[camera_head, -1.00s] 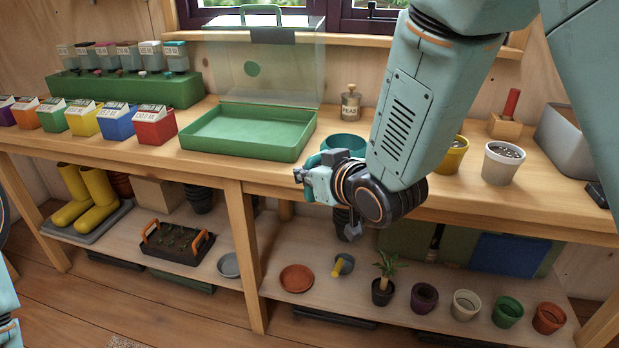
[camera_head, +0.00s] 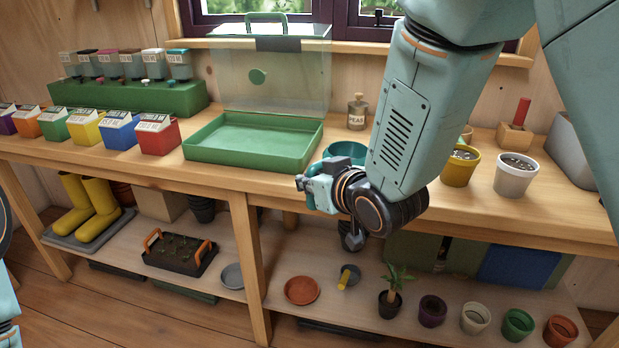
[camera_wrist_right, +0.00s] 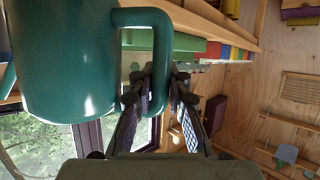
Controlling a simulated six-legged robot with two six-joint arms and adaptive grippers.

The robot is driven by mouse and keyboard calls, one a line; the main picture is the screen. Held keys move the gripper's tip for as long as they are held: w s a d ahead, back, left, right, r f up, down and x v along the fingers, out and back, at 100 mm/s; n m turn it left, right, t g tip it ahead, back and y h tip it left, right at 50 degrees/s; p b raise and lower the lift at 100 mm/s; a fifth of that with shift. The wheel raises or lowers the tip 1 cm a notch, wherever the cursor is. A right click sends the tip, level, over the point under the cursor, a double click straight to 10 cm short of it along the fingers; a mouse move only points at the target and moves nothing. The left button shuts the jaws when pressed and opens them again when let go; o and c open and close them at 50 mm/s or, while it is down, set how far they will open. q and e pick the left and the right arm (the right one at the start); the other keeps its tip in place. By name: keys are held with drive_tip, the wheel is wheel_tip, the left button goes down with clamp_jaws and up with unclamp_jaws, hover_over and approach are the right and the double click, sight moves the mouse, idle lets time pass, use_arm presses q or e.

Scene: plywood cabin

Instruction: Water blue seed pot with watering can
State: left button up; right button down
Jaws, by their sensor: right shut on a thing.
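The teal watering can (camera_head: 346,151) is partly hidden behind my right wrist, near the bench's front edge. In the right wrist view its body (camera_wrist_right: 65,60) fills the upper left, and its handle (camera_wrist_right: 162,55) runs between the fingers of my right gripper (camera_wrist_right: 160,85), which is shut on the handle. I cannot tell whether the can is clear of the bench. A yellow pot (camera_head: 459,167) and a white pot (camera_head: 515,175), both with dark fill, stand right of my arm. No blue seed pot shows; my right arm covers part of the bench. My left gripper is out of view.
A green tray with a clear lid (camera_head: 253,145) stands left of the can. A PEAS bottle (camera_head: 357,113) is behind it. A red-handled wooden block (camera_head: 514,138) and a grey bin (camera_head: 572,150) are at the right. Small pots and a plant (camera_head: 390,300) fill the lower shelf.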

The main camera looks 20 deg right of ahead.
drive_tip(key=shift+r+m+p, duration=0.3)
drive_tip(key=shift+r+p, duration=0.6)
drive_tip(key=shift+p, duration=0.1)
drive_tip(key=shift+a+r+m+g+y+p, duration=0.15)
drive_tip(key=shift+r+m+g+y+p, duration=0.25)
drive_tip(key=shift+r+p, duration=1.5)
drive_tip(key=shift+r+m+y+p, duration=0.45)
drive_tip(key=shift+r+p, duration=0.25)
drive_tip(key=shift+p, duration=1.45)
drive_tip(key=shift+f+b, duration=0.3)
drive_tip(key=shift+b, duration=0.05)
drive_tip(key=shift+f+n+h+b, duration=0.35)
drive_tip(key=shift+f+b, duration=0.8)
drive_tip(key=shift+b, duration=0.15)
drive_tip(key=shift+r+m+p, duration=0.4)
drive_tip(key=shift+r+p, duration=1.15)
drive_tip(key=shift+p, duration=0.75)
